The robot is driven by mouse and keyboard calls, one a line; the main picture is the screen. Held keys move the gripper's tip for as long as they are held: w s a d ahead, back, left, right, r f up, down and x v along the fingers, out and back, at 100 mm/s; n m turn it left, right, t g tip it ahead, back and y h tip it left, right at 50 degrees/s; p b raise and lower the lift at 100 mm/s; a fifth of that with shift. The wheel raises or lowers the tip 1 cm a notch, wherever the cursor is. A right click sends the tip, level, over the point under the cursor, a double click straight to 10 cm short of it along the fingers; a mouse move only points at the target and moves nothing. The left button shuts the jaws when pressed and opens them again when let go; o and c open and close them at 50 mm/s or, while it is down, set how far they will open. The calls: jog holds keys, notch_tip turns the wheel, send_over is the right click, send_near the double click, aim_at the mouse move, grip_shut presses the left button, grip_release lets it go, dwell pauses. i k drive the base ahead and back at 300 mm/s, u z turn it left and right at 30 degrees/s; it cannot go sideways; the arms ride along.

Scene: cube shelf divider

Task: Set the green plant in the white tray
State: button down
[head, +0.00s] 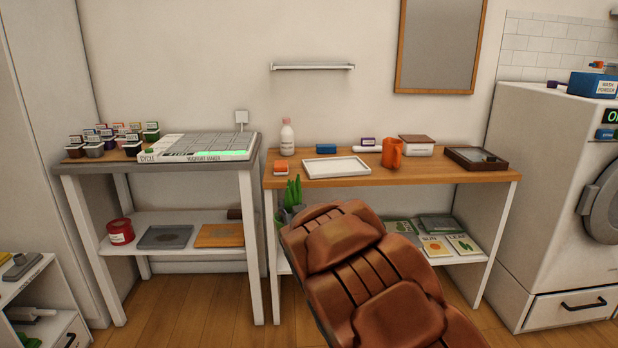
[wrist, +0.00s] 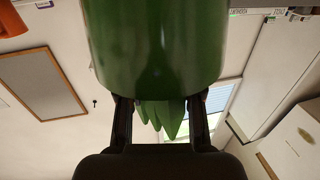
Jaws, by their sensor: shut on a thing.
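The green plant (head: 294,191) shows in the head view by the left front of the wooden table, just left of my brown arm; its lower part is partly hidden by the arm. In the wrist view the plant's green pot (wrist: 155,45) fills the top middle, with pointed leaves hanging below it in the picture. My gripper (wrist: 160,100) is shut on the plant, one dark finger on each side. In the head view my arm hides most of the gripper. The white tray (head: 310,173) lies flat and empty on the table, behind and right of the plant.
A shelf (head: 312,67) hangs above. The left table holds a yogurt maker (head: 200,146).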

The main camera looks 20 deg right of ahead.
aim_at(335, 166)
jog(key=u, duration=0.35)
jog(key=k, duration=0.85)
jog(key=u, duration=0.95)
jog(key=i, duration=1.45)
jog(key=z, duration=0.85)
jog(key=i, duration=0.35)
jog(key=z, duration=0.35)
